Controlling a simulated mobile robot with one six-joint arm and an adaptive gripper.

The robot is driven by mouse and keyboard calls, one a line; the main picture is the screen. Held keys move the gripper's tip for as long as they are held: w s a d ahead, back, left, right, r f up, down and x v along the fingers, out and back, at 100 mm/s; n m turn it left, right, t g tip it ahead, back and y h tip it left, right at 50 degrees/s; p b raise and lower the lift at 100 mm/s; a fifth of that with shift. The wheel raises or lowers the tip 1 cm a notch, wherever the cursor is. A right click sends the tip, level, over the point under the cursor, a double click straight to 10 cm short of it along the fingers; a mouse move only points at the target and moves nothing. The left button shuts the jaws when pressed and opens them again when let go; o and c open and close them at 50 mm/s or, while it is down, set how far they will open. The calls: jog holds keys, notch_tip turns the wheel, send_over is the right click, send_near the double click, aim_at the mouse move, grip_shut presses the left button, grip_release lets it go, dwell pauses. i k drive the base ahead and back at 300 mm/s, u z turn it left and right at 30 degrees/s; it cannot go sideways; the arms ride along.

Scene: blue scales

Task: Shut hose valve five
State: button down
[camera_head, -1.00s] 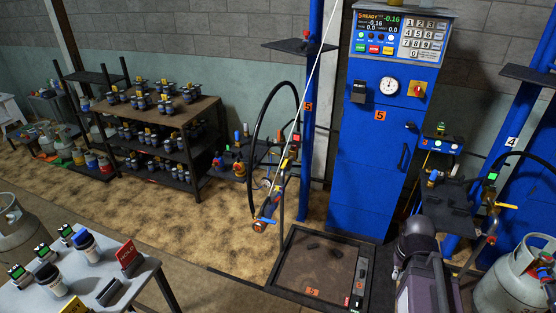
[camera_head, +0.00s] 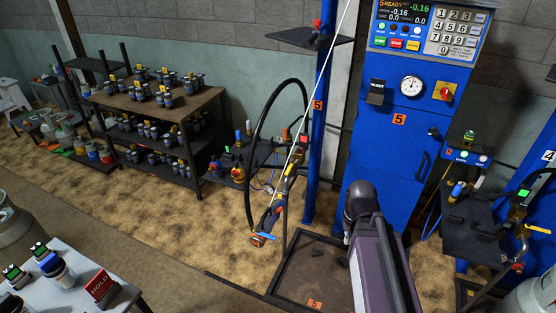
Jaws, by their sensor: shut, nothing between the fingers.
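The station five hose (camera_head: 254,150) is a black loop hanging left of the blue post. Its fittings (camera_head: 289,172) hang down at a slant, with red and yellow parts. A small blue lever (camera_head: 263,235) sits near the copper-coloured nozzle at the low end, apparently crosswise to the pipe. I cannot tell whether the valve is open or shut. The blue cabinet (camera_head: 385,165) marked 5 stands to the right. My gripper is not visible; only my purple and dark arm links show, right of the hose and apart from it.
The scale platform (camera_head: 315,304) marked 5 lies below the hose, partly hidden by my arm. A thin pale line crosses in front of the hose. A grey table (camera_head: 85,285) stands front left. Station four's hose fittings (camera_head: 522,205) hang at right.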

aim_at(291, 164)
jog(key=u, duration=0.25)
jog(key=i, duration=1)
jog(key=u, duration=0.1)
